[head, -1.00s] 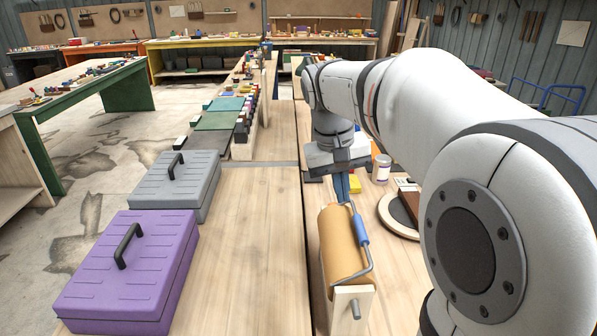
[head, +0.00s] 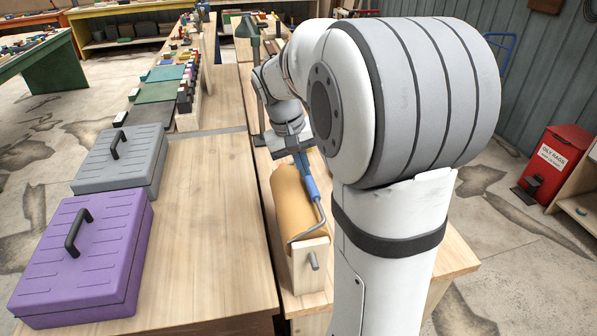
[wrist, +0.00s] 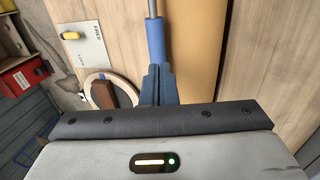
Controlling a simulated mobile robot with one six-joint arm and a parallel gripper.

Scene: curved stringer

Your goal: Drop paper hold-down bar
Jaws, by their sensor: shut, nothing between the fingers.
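A roll of brown paper (head: 298,205) lies in a wooden holder (head: 308,266) on the bench; it also shows in the wrist view (wrist: 195,45). The hold-down bar is a bent grey metal rod (head: 322,218) with a blue grip (head: 312,188), lying along the right side of the roll. The grip also shows in the wrist view (wrist: 156,40). My gripper (head: 302,172) points down at the far end of the grip, its blue fingers (wrist: 157,72) shut and empty. The fingers overlap the grip in view; I cannot tell whether they touch it.
A purple toolbox (head: 85,255) and a grey toolbox (head: 120,160) stand left on the bench (head: 215,220). In the wrist view, a round wooden-rimmed disc (wrist: 110,90) and a labelled card (wrist: 85,45) lie beside the roll. A red bin (head: 555,160) stands on the floor at right.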

